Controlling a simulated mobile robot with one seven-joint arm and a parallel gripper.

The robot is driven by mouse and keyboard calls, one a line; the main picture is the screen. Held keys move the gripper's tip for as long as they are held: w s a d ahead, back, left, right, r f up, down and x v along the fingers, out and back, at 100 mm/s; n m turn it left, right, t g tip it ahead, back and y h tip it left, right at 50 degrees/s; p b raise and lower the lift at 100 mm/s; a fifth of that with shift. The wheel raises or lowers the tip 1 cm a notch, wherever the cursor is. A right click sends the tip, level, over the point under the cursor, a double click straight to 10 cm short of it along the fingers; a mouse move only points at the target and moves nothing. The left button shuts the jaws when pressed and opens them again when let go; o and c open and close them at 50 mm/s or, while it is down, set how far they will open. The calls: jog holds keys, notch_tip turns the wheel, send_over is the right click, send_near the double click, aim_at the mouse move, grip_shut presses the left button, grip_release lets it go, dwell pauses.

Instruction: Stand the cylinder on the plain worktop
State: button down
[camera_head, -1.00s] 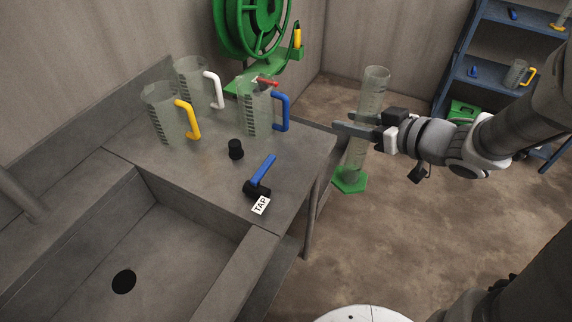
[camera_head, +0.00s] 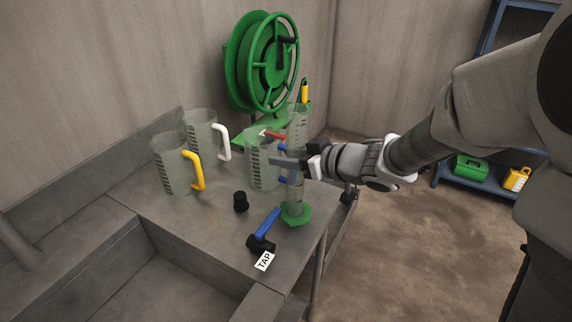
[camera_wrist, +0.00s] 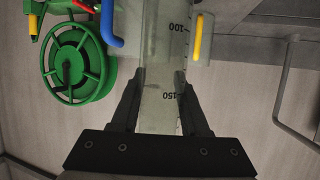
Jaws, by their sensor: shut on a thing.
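The clear graduated cylinder (camera_head: 297,190) with a green foot (camera_head: 296,215) is upright in the head view, over the right part of the worktop (camera_head: 180,214). I cannot tell whether its foot touches the worktop. My gripper (camera_head: 294,163) is shut around the cylinder's middle, reaching in from the right. In the wrist view the cylinder (camera_wrist: 161,75) fills the gap between the fingers (camera_wrist: 158,105), with the marks 100 and 150 showing. The worktop is grey and joins a sink on the left.
Several clear jugs stand behind: yellow-handled (camera_head: 175,165), white-handled (camera_head: 202,135) and blue-handled (camera_head: 262,165). A green hose reel (camera_head: 262,65) stands at the back.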

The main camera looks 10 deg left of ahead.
jog(key=shift+w+a+f+b, duration=0.1)
jog(key=shift+a+f+b, duration=0.15)
jog(key=shift+f, duration=0.35)
jog(key=shift+w+a+f+b, duration=0.15)
jog(key=shift+f+b, duration=0.15)
jog(key=shift+f, duration=0.25)
jog(key=shift+w+a+f+b, duration=0.15)
jog(key=shift+f+b, duration=0.15)
jog(key=shift+f, duration=0.3)
jog(key=shift+f, duration=0.2)
jog(key=shift+c, duration=2)
grip_release()
jog(key=shift+s, duration=0.1)
